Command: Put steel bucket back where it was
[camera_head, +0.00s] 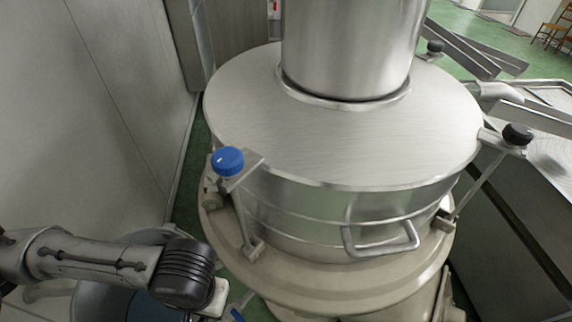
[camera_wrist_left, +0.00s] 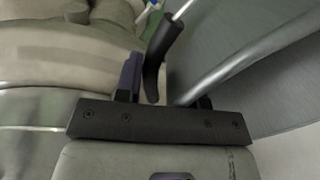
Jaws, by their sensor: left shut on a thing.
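My left gripper (camera_head: 214,299) is at the lower left of the head view, beside the large steel machine. In the left wrist view its fingers (camera_wrist_left: 165,88) are around the lower part of a black handle grip with a thin metal rod, and are shut on it. The steel bucket (camera_head: 118,304) appears as a dark, round opening under my left forearm, cut off by the bottom edge of the head view. In the wrist view a grey metal surface (camera_wrist_left: 232,62), probably the bucket, fills the right side. What the bucket rests on is hidden. My right gripper is not in view.
A large round steel machine (camera_head: 330,150) with a wide pipe, a blue knob (camera_head: 228,161), a black knob (camera_head: 517,134) and a front handle (camera_head: 382,246) fills the middle. A pale wall panel (camera_head: 85,110) stands left. Green floor shows in a narrow gap between them.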

